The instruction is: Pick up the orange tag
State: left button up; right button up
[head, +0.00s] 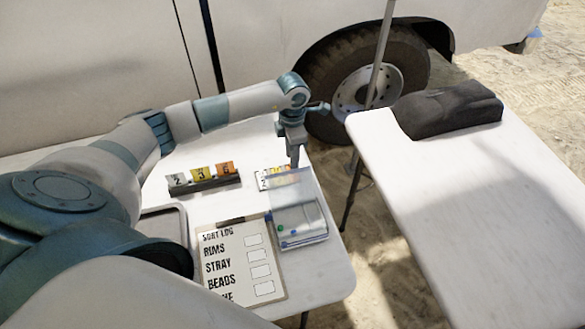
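The orange tag (225,169) stands at the right end of a dark holder (205,184) on the white table, with a yellow tag (201,174) and a grey tag (178,180) to its left. My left gripper (295,163) points down to the right of the orange tag, apart from it. It is above the area of a second group of white and yellow tags (268,179) and a clear-lidded box. Its fingers show narrow and edge-on, so their opening is unclear. My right gripper is out of view.
The clear-lidded box (300,222) holds small green and blue pieces. A sort log clipboard (240,262) lies beside it, and a grey tray (165,225) is partly hidden by my arm. A second white table (470,190) with a dark bag (447,110) stands at right, past a gap and a pole.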

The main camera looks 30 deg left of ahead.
pick_arm(q)
jog(key=shift+f, duration=1.1)
grip_shut()
